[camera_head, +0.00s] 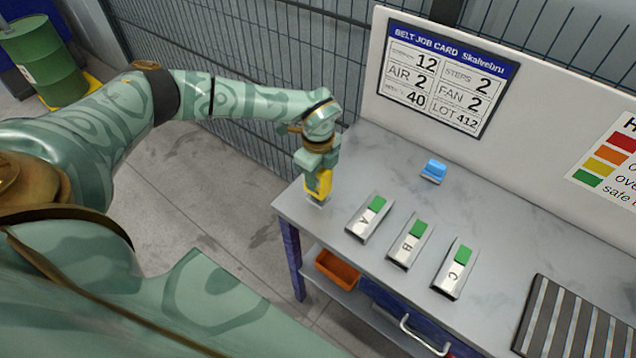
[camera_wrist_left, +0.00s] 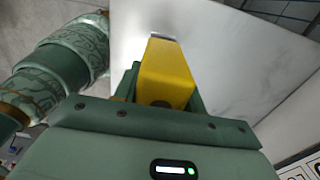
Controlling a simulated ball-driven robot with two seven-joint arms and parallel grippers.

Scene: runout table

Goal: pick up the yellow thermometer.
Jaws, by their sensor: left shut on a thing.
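The yellow thermometer (camera_head: 323,183) is at the left end of the grey table, in the jaws of my left gripper (camera_head: 318,174). In the left wrist view the yellow thermometer (camera_wrist_left: 168,72) stands between the fingers of my left gripper (camera_wrist_left: 165,98), which is shut on it. A small grey piece shows at its far end, at or just above the table top; I cannot tell whether it touches. My right gripper is in neither view.
A striped dark mat (camera_head: 570,325) is at right. An orange bin (camera_head: 337,268) sits below.

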